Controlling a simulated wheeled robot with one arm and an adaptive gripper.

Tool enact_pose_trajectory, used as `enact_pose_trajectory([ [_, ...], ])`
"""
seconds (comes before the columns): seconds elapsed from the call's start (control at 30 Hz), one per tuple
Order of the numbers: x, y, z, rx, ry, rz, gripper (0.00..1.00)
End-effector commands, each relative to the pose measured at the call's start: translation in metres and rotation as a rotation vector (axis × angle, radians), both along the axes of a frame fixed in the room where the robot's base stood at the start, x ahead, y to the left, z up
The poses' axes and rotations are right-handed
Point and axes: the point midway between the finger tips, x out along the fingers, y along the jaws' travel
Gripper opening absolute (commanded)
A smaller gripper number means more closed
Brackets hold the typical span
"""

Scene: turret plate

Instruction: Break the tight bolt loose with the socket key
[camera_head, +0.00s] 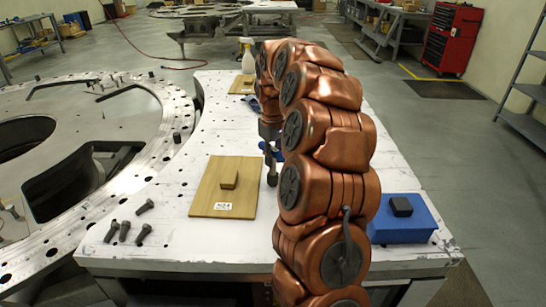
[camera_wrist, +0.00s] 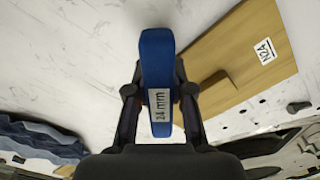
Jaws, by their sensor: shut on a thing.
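My gripper (camera_wrist: 158,92) is shut on the blue handle of the socket key (camera_wrist: 157,55). The handle carries a label reading 24 mm and lies between both fingers in the wrist view. In the head view my gripper (camera_head: 269,130) points down, and the grey shaft and socket of the key (camera_head: 272,176) hang below it, right of the wooden board. My arm partly hides the handle there. The big round turret plate (camera_head: 150,105) with its holed rim is at left. A bolt head (camera_head: 176,137) stands up on its rim; whether it is the tight one I cannot tell.
A wooden board (camera_head: 208,196) with a block and a white label lies on the white table (camera_head: 170,245). Several loose bolts (camera_head: 124,230) lie front left. A blue box (camera_head: 402,220) with a dark block is at right. A spray bottle (camera_head: 248,56) stands behind.

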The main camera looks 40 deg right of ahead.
Motion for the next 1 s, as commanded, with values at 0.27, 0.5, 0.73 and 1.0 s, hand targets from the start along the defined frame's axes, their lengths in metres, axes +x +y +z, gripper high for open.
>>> enact_pose_trajectory([
  [0.27,0.0001,-0.0001,-0.0008,0.0,-0.001,0.0,0.0],
  [0.5,0.0001,-0.0001,-0.001,0.0,-0.001,0.0,0.0],
  [0.73,0.0001,-0.0001,-0.0039,-0.001,-0.001,0.0,0.0],
  [1.0,0.0001,-0.0001,-0.0067,-0.001,-0.001,0.0,0.0],
])
